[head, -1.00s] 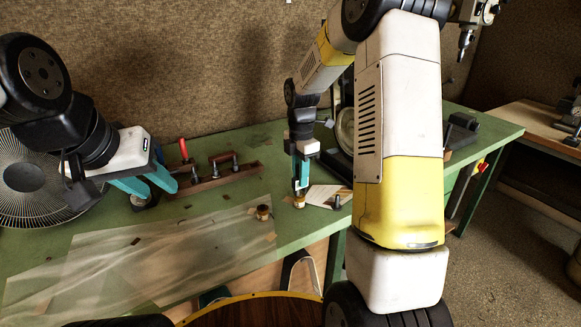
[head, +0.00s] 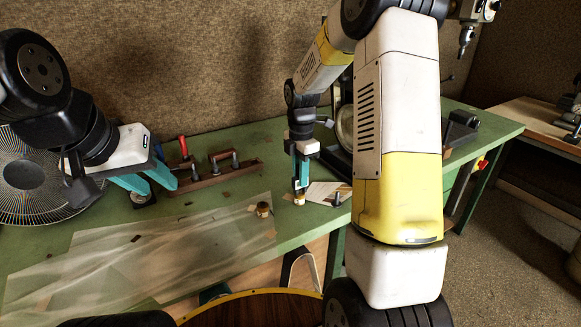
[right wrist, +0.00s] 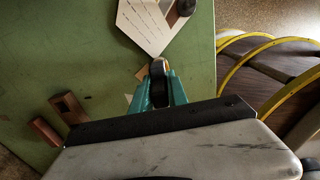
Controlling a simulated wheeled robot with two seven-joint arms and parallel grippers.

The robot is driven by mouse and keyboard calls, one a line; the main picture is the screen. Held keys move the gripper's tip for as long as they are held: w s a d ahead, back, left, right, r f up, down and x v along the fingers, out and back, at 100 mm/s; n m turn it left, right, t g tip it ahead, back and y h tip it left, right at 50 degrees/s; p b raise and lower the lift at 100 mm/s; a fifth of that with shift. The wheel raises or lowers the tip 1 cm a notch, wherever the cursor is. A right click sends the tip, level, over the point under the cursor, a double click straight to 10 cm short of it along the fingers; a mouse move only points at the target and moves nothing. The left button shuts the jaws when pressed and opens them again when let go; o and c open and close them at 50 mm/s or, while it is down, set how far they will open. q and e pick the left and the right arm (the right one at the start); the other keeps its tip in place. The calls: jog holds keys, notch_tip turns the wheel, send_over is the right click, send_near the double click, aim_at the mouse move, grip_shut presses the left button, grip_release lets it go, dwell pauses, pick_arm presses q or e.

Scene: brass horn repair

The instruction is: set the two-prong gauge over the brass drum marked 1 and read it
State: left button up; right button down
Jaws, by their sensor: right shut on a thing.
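My right gripper (head: 299,187) points straight down at the table's front edge. It is shut on a small dark thing, taken to be the two-prong gauge (right wrist: 158,89), mostly hidden between the teal fingers. Directly below its fingertips is a small brass drum (head: 299,199); whether the prongs touch it or stand around it I cannot tell. A second brass drum (head: 263,209) stands to the left. No number or gauge reading is legible. My left gripper (head: 152,183) is open and empty over the table's left part.
A white card (head: 322,190) with a dark knob-like piece (head: 338,199) lies right of the drum. A wooden rack with clamps (head: 215,175) stands behind. A translucent sheet (head: 150,245) covers the front left of the green table (head: 490,127).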

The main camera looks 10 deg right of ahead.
dwell(0.4)
jog(key=shift+r, duration=2.55)
